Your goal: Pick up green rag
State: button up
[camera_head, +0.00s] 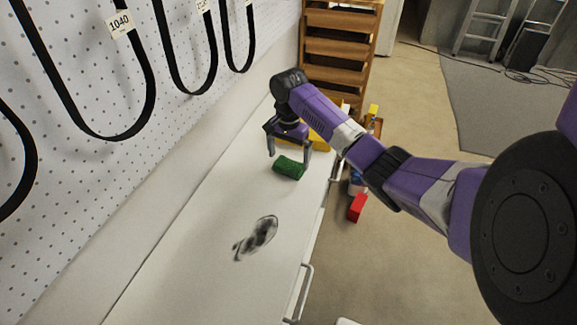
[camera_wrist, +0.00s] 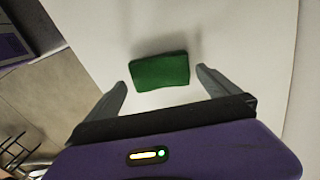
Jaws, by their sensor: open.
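The green rag (camera_head: 289,168) is a small folded block on the white counter, towards its far end in the head view. In the wrist view the green rag (camera_wrist: 160,71) lies ahead of the fingertips, roughly centred between them. My gripper (camera_head: 288,153) is open and empty, pointing down over the rag. In the wrist view my gripper's fingers (camera_wrist: 161,77) are spread wider than the rag. I see no contact between the fingers and the rag.
The white counter (camera_head: 205,235) runs along a pegboard wall (camera_head: 120,150) with hanging black belts. A dark, mottled object (camera_head: 257,237) lies nearer on the counter. A yellow object (camera_head: 319,140) is behind my gripper. A wooden shelf (camera_head: 341,47) stands beyond. A red box (camera_head: 357,207) is on the floor.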

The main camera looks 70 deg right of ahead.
aim_at(289, 163)
jog(key=shift+f, duration=1.5)
jog(key=shift+c, duration=0.4)
jog(key=c, duration=0.9)
jog(key=shift+r, duration=0.1)
notch_tip(289, 163, up, 20)
jog(key=p, duration=0.4)
